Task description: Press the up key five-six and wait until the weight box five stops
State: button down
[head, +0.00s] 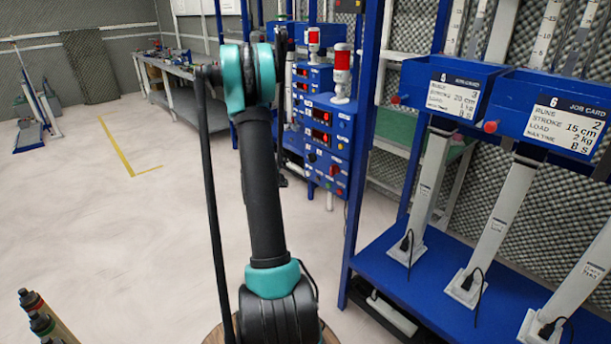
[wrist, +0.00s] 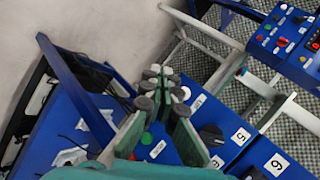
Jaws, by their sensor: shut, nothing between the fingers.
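In the wrist view, my gripper (wrist: 160,88) is shut and empty, its grey-padded fingertips together over a blue control panel. A green round key (wrist: 147,138) with a small white label (wrist: 157,149) shows between the fingers on that panel. The label is too small to read, so I cannot tell if it is the up key five-six. Beside it are a black knob (wrist: 211,135) and a plate marked 5 (wrist: 241,137). I cannot tell if the fingers touch the panel. In the head view my arm hides the gripper.
Control panels (head: 325,120) with red displays and red beacons (head: 341,68) stand behind my arm. Clear floor lies at left.

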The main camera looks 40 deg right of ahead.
aim_at(308, 173)
jog(key=d, duration=0.8)
jog(key=shift+w+d, duration=0.3)
jog(key=shift+d, duration=0.1)
jog(key=shift+d, duration=0.15)
dwell(1.1)
jog(key=shift+d, duration=0.25)
